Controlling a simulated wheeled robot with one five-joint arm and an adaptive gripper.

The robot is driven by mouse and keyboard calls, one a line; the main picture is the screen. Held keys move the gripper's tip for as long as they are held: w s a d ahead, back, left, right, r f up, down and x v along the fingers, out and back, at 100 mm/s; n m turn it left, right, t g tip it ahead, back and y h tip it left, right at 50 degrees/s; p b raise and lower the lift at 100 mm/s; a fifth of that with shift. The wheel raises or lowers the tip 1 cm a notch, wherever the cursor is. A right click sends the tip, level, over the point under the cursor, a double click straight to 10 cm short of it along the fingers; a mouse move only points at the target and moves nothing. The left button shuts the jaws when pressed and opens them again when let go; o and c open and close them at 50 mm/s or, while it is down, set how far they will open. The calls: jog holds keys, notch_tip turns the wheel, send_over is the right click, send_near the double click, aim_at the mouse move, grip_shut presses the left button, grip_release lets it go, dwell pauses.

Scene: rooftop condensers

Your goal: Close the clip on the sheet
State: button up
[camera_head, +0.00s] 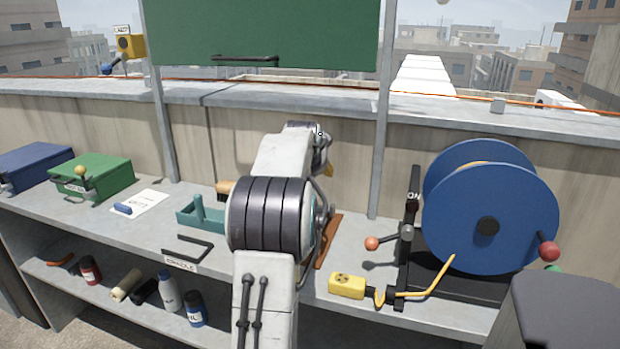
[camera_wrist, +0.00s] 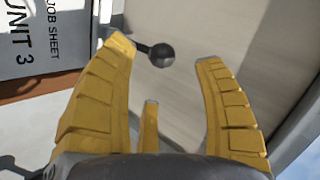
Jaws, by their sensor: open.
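In the wrist view, a grey panel lettered "JOB SHEET" and "UNIT 3" (camera_wrist: 45,45) is at the upper left, with a brown strip (camera_wrist: 45,92) along its lower edge. A dark ball knob (camera_wrist: 161,55) on a short stem shows between the tips of my gripper (camera_wrist: 165,50). The stem runs left behind the left finger, so its attachment is hidden. My gripper's yellow fingers are spread either side of the knob; contact cannot be told. In the head view my arm hides most of this area; a brown board edge (camera_head: 330,243) shows beside it.
A blue reel (camera_head: 490,215) with a red-knobbed crank stands right on the bench. A yellow tagged block (camera_head: 346,286) lies in front. A teal holder (camera_head: 200,216), a white paper (camera_head: 146,203) and a green box (camera_head: 100,176) are left. A green panel (camera_head: 260,30) hangs above.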

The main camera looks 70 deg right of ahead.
jog(key=shift+b+x, duration=0.65)
jog(key=shift+x, duration=2.15)
jog(key=shift+w+a, duration=0.1)
jog(key=shift+c, duration=0.5)
jog(key=shift+f, duration=0.15)
grip_shut()
